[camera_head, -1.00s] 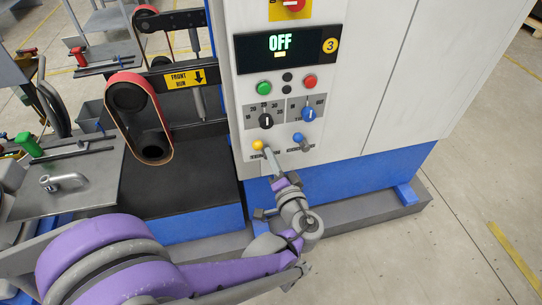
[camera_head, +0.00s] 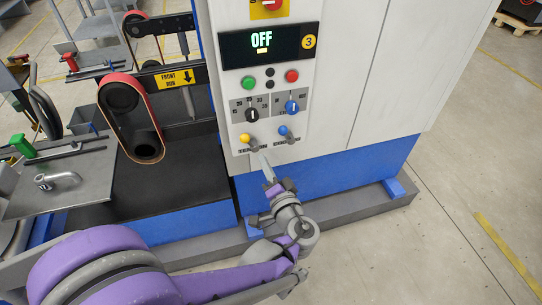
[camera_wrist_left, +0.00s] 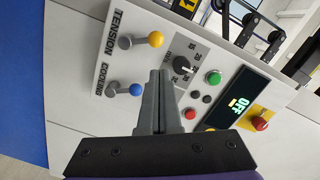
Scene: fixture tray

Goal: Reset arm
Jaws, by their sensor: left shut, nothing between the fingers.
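My left gripper (camera_head: 265,160) is shut and empty, in front of the lower part of the machine's control panel (camera_head: 331,75). Its tips are just below and to the right of the yellow-knobbed tension lever (camera_head: 244,138) and below left of the blue-knobbed coolant lever (camera_head: 283,130), apart from both knobs in the picture. In the left wrist view the closed fingers (camera_wrist_left: 160,75) point toward the panel between the yellow lever (camera_wrist_left: 155,39) and the blue lever (camera_wrist_left: 136,89). My right gripper is out of view.
The panel has a display (camera_head: 265,42) reading OFF, a green button (camera_head: 249,83), a red button (camera_head: 292,76), a black dial (camera_head: 252,115) and a blue selector (camera_head: 292,107). A belt grinder (camera_head: 133,115) stands left. Open floor (camera_head: 450,190) lies right.

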